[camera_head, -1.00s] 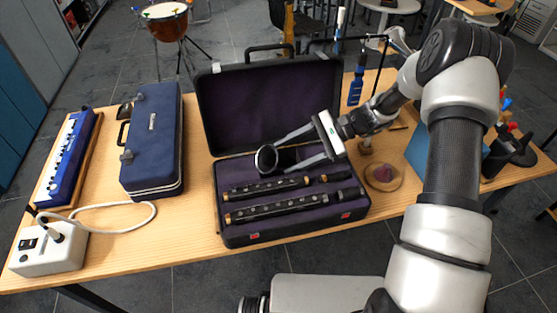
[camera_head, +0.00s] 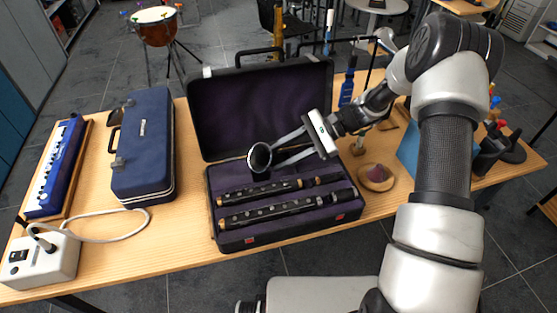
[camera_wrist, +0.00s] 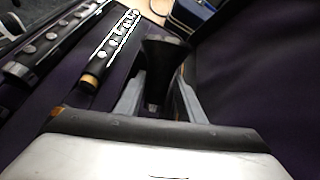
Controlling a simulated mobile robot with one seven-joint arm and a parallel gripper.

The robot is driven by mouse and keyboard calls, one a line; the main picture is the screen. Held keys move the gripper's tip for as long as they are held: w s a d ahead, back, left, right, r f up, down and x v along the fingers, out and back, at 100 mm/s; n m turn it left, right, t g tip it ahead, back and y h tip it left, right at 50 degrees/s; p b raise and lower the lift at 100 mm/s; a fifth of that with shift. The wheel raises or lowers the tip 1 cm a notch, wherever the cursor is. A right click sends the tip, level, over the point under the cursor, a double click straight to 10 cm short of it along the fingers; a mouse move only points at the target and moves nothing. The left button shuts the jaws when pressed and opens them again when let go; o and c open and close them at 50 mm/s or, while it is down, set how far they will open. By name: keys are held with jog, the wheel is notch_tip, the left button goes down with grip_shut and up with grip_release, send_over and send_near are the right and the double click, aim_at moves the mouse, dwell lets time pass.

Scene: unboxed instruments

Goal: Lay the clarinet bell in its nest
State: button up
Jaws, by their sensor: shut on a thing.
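The black clarinet bell (camera_head: 260,158) is between the fingers of my gripper (camera_head: 284,152), its wide mouth facing left in the head view. My gripper is shut on it, over the back of the open clarinet case (camera_head: 213,236), in front of the raised lid. In the wrist view the bell (camera_wrist: 165,62) points away between the two grey fingers (camera_wrist: 158,103), over dark purple lining. Whether it touches the lining, I cannot tell. The nest under the bell is largely hidden by the bell and fingers.
Two black clarinet joints, upper (camera_head: 258,191) and lower (camera_head: 275,211), lie in the case front. The lid (camera_head: 258,105) stands open behind. A closed blue case (camera_head: 143,145) is left; a round wooden piece with a purple top (camera_head: 376,175) is right.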

aim_at(279, 159)
notch_tip(279, 159, up, 7)
jog(key=shift+p, duration=0.45)
jog(key=shift+a+r, duration=0.2)
jog(key=shift+r, duration=0.05)
jog(key=shift+s+a+f+m+t+h+p, duration=0.3)
jog(key=shift+t+h+p, duration=0.1)
jog(key=shift+h, duration=0.2)
jog(key=shift+s+a+f+m+t+h+p, duration=0.2)
jog(key=shift+a+f+t+h+p, duration=0.15)
jog(key=shift+h, duration=0.25)
jog(key=shift+f+t+h, duration=0.15)
jog(key=shift+t+h, duration=0.2)
jog(key=shift+h, duration=0.35)
jog(key=shift+d+f+m+t+h+p, duration=0.45)
jog(key=shift+m+h, duration=0.35)
jog(key=shift+h, duration=0.2)
jog(key=shift+d+f, duration=0.1)
jog(key=shift+f, duration=0.15)
jog(key=shift+c, duration=0.7)
jog(key=shift+f+b, duration=2.05)
jog(key=shift+f, duration=0.15)
jog(key=shift+f+b, duration=0.8)
jog(key=shift+f, duration=0.5)
jog(key=o, duration=1.3)
